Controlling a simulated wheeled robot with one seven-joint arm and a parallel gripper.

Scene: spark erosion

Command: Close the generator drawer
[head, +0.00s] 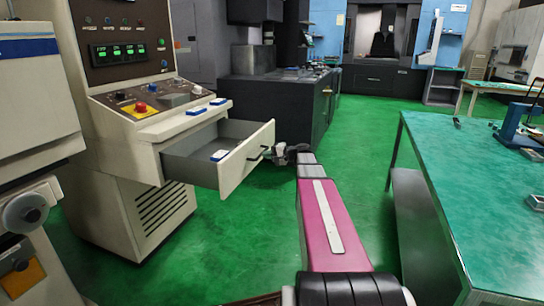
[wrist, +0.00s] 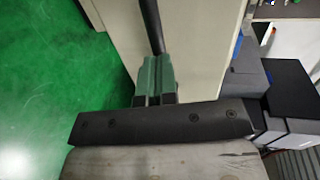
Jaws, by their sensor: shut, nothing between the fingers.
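The generator drawer (head: 246,160) stands pulled out of the cream generator cabinet (head: 135,205), its grey inside showing. A dark handle (head: 257,154) is on its front; in the wrist view the handle (wrist: 151,25) is a dark bar running up from the fingertips. My gripper (head: 272,152) is at the drawer front beside the handle. In the wrist view its green fingertips (wrist: 153,72) are together, with nothing seen between them. They overlap the end of the handle bar; I cannot tell whether they touch it. A small white and blue item (head: 219,155) lies inside the drawer.
A green-topped workbench (head: 470,190) with tools stands at the right. A dark cabinet (head: 285,105) is behind the drawer, and a white machine with a round knob (head: 25,213) is at the left edge. Green floor (head: 225,240) is clear below the drawer.

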